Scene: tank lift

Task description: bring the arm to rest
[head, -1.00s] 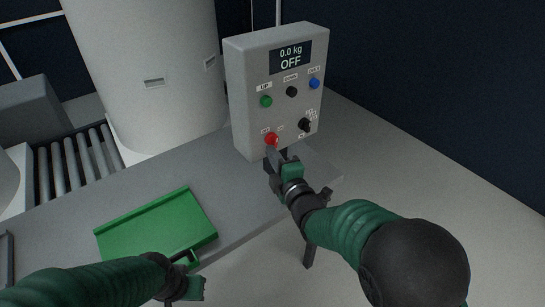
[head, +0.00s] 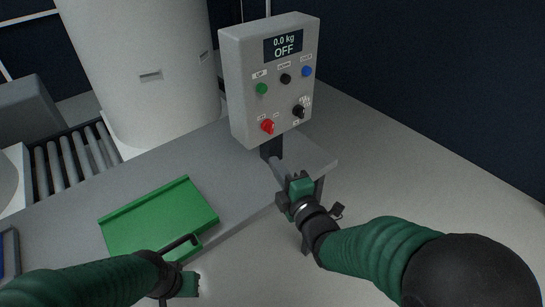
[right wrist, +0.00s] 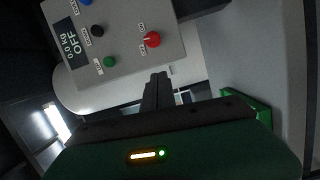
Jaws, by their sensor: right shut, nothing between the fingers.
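My right gripper (head: 279,170) is shut and empty, just below and in front of the control box (head: 238,85). It is apart from the red knob (head: 267,126) on the box. In the right wrist view the shut fingers (right wrist: 156,92) point toward the box, with the red knob (right wrist: 152,39) beyond them. The box display (head: 283,47) reads 0.0 kg and OFF. My left gripper (head: 186,284) is low in the head view, by the front edge of the green tray; its fingers are too unclear to judge.
The green tray (head: 150,222) lies on the grey table (head: 225,165). A large white tank (head: 140,75) stands behind, beside a roller conveyor (head: 55,165). The box also carries green, black and blue buttons and a black knob (head: 299,112). Floor to the right is clear.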

